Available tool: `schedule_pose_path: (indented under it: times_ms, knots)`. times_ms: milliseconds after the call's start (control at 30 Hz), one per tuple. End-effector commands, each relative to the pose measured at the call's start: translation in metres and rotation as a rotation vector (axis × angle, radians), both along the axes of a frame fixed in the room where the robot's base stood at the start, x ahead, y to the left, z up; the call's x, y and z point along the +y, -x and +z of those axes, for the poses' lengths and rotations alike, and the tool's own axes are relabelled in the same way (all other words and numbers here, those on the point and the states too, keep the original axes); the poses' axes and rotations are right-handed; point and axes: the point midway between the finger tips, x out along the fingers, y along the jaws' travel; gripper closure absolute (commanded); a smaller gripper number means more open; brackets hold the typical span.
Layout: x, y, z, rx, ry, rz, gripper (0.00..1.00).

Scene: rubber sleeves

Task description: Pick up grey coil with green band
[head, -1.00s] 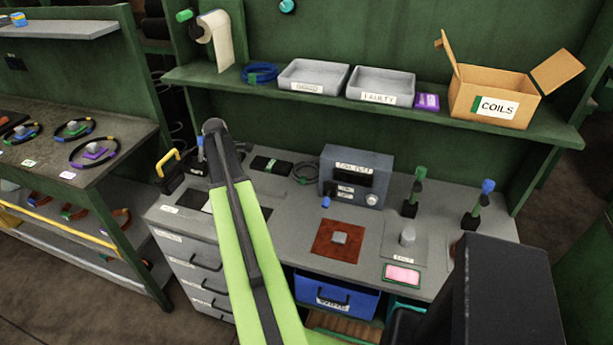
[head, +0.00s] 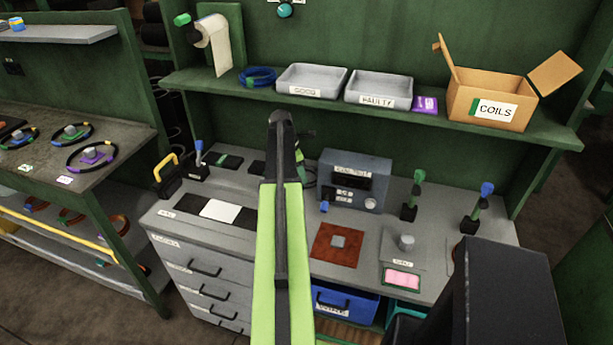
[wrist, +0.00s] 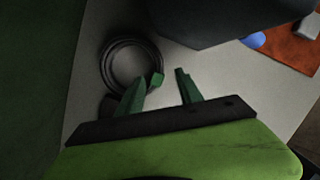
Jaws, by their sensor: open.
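The grey coil (wrist: 106,68) lies on the grey worktop in the wrist view, at the upper left of my gripper. A small green block (wrist: 157,79), which looks like its green band, shows on the coil's right side. My gripper (wrist: 164,73) is open with two green fingers. The left finger overlaps the lower edge of the coil in the picture, and the green block shows between the fingers. I cannot tell whether a finger touches it. In the head view my arm hides most of the coil.
A grey tester box (head: 354,178) stands close to the right of the coil. A brown-red mat (head: 325,250) lies in front of it. The shelf above holds grey trays (head: 318,95) and a cardboard box (head: 460,107). A green wall fills the wrist view's left side.

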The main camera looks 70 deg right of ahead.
Motion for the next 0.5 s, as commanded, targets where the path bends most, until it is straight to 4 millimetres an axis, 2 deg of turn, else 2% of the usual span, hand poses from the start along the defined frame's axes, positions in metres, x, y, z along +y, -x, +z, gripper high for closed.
schedule_pose_path:
  times_ms: [133,233,400,500]
  knots:
    - [-0.002,0.002,0.0,0.0,0.0,0.0,0.57]
    - [-0.009,0.012,0.0,0.0,0.0,-0.001,0.57]
    - [-0.014,0.018,-0.038,-0.001,0.001,0.0,0.57]
    - [-0.016,0.021,-0.051,-0.001,0.001,0.0,0.57]
